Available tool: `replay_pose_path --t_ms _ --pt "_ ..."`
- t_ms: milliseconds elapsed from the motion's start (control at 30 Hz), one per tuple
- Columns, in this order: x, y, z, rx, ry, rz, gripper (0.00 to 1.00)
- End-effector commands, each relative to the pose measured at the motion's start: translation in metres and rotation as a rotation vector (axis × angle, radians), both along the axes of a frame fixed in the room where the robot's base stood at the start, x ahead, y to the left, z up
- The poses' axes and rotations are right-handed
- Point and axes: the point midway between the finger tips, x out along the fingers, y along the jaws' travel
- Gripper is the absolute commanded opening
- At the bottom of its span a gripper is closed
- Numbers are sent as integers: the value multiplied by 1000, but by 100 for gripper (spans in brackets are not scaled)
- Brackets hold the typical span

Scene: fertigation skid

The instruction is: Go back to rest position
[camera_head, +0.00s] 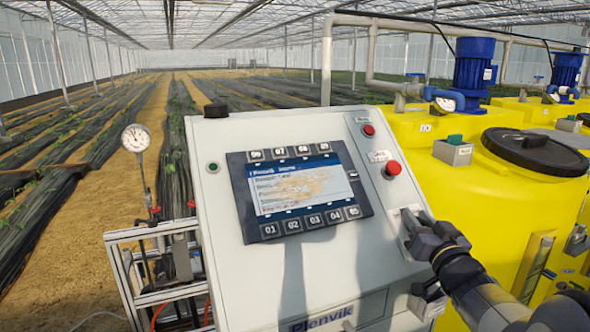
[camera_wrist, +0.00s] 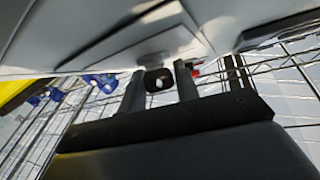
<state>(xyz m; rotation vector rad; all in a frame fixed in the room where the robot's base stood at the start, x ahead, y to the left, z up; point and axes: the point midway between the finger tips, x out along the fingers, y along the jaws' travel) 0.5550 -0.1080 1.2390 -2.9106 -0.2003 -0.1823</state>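My gripper (camera_head: 412,222) is at the right side of the sloped front of the grey control cabinet (camera_head: 345,262), close to a small light plate there. In the wrist view, the two dark fingers of my gripper (camera_wrist: 160,84) point at the cabinet face and stand apart. A small dark round part with a pale centre (camera_wrist: 158,80) shows between the fingertips. I cannot tell whether the fingers touch it. My arm reaches in from the lower right.
The cabinet carries a screen (camera_head: 299,190) with buttons, a red mushroom button (camera_head: 392,169) and a smaller red button (camera_head: 368,130). Yellow tanks (camera_head: 480,205) with blue pumps (camera_head: 473,72) stand at right. A pressure gauge (camera_head: 136,138) and metal frame stand at left. Crop rows lie behind.

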Motion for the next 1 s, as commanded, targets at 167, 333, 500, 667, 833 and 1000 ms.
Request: replay_pose_path --t_ms 167,333,500,667,833,1000 --pt "0 1 1 65 27 -74 30" --pt "0 1 1 115 47 -133 30" --pt "0 0 2 156 64 -183 30" --pt "0 0 2 191 78 -224 30" --pt "0 -1 2 224 92 -265 30" --pt "0 -1 2 255 106 -301 30"
